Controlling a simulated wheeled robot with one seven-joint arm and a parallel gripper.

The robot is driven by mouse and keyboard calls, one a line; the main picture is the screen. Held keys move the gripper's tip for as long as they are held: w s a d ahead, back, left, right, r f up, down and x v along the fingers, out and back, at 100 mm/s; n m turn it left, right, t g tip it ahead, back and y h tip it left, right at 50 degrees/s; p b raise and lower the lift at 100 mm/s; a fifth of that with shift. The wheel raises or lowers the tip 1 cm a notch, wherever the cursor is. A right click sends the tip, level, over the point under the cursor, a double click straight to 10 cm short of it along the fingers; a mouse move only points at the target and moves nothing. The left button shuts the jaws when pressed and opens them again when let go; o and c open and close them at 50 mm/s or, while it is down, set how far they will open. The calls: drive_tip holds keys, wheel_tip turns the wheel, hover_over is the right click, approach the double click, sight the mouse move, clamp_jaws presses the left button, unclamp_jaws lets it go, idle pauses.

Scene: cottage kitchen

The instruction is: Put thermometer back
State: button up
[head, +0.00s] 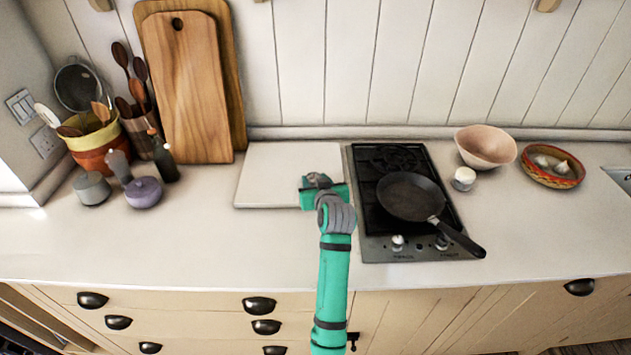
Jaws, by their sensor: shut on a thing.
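My gripper (320,184) is over the right part of a pale flat board (275,165), just left of the stove. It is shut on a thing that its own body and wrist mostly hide. Small grey parts show at its far side, but I cannot tell whether they are fingers or the held thing. I cannot make out a thermometer clearly anywhere in the head view. I cannot tell whether the held thing touches the board.
A black stove (375,235) with a frying pan (408,197) stands close on the right. Beyond are a white-topped jar (463,179), a pink bowl (485,147) and a basket (553,180). Wooden boards (190,90), utensil pots and small jars stand left. The front left counter (170,245) is clear.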

drive_tip(key=shift+f, duration=0.1)
drive_tip(key=o, duration=1.1)
drive_tip(key=shift+o, duration=0.2)
drive_tip(key=v, duration=1.2)
